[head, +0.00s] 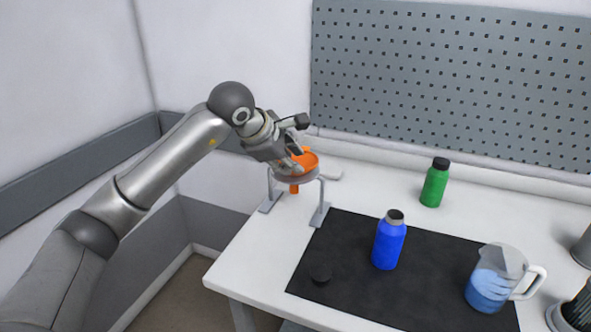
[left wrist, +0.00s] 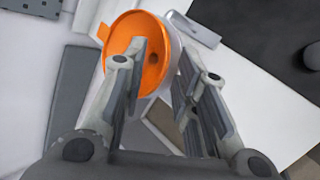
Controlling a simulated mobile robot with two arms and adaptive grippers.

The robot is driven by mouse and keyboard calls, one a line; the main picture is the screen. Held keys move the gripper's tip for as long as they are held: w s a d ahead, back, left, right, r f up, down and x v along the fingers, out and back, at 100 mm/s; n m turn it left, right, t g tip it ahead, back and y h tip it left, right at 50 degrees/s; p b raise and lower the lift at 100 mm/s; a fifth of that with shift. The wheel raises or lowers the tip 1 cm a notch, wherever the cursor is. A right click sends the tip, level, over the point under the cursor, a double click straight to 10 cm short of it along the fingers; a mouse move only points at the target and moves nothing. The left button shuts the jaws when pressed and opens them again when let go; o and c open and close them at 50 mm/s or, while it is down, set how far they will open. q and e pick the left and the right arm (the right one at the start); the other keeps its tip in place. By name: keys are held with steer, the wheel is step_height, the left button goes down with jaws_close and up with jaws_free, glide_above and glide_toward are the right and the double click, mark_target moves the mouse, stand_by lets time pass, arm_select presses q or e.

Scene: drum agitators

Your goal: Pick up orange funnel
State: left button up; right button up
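The orange funnel (head: 309,160) sits upright in the ring of a grey metal stand (head: 322,203) at the left end of the table. Its orange stem shows below the ring. My left gripper (head: 292,153) is at the funnel's rim and hides part of it. In the left wrist view, the fingers (left wrist: 161,52) are apart. One finger is over the inside of the funnel (left wrist: 127,32) and the other is outside its rim, with the rim between them. I cannot tell whether either finger touches it. My right gripper is not in view.
A black mat (head: 345,235) holds a blue bottle (head: 389,243), a black cap (head: 321,273) and a pitcher of blue liquid (head: 490,285). A green bottle (head: 434,185) stands behind the mat. A pegboard wall (head: 450,75) rises behind the white table (head: 245,255).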

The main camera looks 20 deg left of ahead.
arm_select(q)
steer(key=x, duration=0.2)
steer(key=p+x, duration=0.1)
steer(key=x, duration=0.1)
steer(key=shift+s+d+f, duration=0.1)
steer(key=shift+d, duration=0.15)
steer(key=shift+c, duration=0.5)
jaws_close()
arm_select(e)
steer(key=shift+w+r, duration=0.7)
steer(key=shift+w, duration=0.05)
